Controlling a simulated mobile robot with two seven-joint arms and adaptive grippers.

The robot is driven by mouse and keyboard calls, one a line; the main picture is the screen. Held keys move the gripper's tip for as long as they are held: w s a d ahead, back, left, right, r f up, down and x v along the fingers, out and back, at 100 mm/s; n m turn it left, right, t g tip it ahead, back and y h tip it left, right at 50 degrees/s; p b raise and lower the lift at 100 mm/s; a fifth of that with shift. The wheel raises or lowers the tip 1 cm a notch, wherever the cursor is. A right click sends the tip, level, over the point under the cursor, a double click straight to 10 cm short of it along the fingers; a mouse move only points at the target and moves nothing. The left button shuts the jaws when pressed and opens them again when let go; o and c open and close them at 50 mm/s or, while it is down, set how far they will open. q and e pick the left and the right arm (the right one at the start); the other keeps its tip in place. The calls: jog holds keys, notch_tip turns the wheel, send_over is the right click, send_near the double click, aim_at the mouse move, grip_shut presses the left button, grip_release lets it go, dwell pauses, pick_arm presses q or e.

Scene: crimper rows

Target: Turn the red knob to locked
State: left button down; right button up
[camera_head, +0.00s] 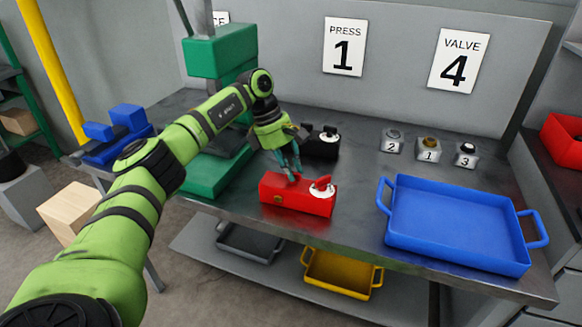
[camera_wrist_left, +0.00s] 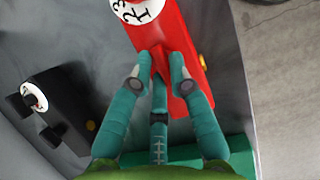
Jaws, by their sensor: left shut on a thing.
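The red box (camera_head: 292,202) stands on the grey bench and carries the red knob (camera_head: 322,183) over a white dial at its right end. In the left wrist view the red box (camera_wrist_left: 168,38) runs up the picture, with part of the numbered white dial (camera_wrist_left: 137,10) at the top edge. My left gripper (camera_head: 292,176) comes down on the box to the left of the knob, apart from the knob. It is shut on the box body; its fingertips also show in the left wrist view (camera_wrist_left: 162,78). The knob's exact setting is too small to read. My right gripper is out of view.
A black box with a white dial (camera_head: 320,143) stands behind the red box. A blue tray (camera_head: 455,225) and several numbered grey blocks (camera_head: 428,150) are to the right. A green press (camera_head: 217,185) stands at the left. Bare bench lies between the red box and tray.

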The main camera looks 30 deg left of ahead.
pick_arm(q)
jog(key=c, duration=1.1)
grip_release()
jog(key=shift+c, duration=0.2)
jog(key=v, duration=1.2)
jog(key=shift+s, duration=0.1)
